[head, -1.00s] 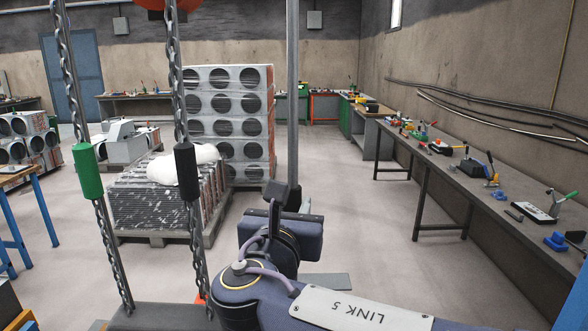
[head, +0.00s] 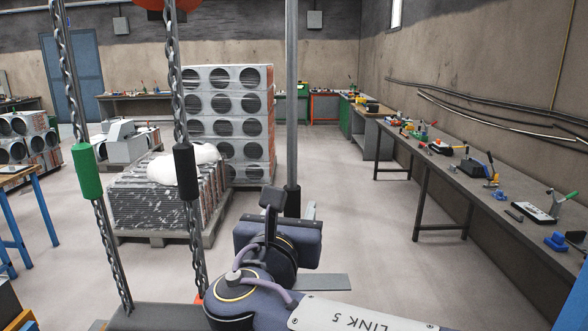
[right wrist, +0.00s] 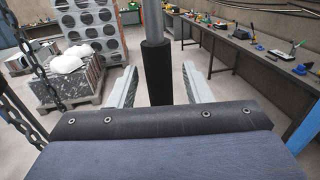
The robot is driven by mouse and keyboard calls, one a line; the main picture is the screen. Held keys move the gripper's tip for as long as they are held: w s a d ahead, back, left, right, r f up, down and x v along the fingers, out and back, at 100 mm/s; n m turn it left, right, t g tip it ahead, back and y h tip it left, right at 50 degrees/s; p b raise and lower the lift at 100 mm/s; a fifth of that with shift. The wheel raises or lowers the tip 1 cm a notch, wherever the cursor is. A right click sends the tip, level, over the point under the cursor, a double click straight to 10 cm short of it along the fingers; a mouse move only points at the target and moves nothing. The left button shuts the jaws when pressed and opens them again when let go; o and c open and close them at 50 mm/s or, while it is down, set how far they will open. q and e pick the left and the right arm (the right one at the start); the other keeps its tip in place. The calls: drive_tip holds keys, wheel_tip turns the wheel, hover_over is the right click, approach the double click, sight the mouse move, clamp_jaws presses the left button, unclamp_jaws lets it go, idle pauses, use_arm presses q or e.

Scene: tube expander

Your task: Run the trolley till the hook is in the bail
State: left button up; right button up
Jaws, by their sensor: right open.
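A grey vertical pole (head: 292,95) with a black sleeve (head: 292,202) stands in the middle of the head view. My right gripper (right wrist: 158,72) is open in the right wrist view, its two pale fingers on either side of the black sleeve (right wrist: 157,80) and apart from it. In the head view its wrist partly hides the sleeve's foot. Two chains hang at left, one with a green sleeve (head: 86,171), one with a black sleeve (head: 185,171). An orange-red body (head: 165,4) is cut off at the top edge. I cannot make out the hook or the bail. My left gripper is out of view.
A dark block (head: 160,317) lies at the chains' lower ends. A pallet load of finned coils (head: 150,203) with a white bundle and a taller stack (head: 229,120) stand behind. A long workbench (head: 470,180) with tools runs along the right wall. The floor between is clear.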

drive_tip(key=shift+s+a, duration=0.2)
drive_tip(key=shift+s, duration=0.75)
drive_tip(key=shift+s+a, duration=0.15)
drive_tip(key=shift+s, duration=0.75)
drive_tip(key=shift+s+a, duration=0.2)
drive_tip(key=shift+s, duration=0.75)
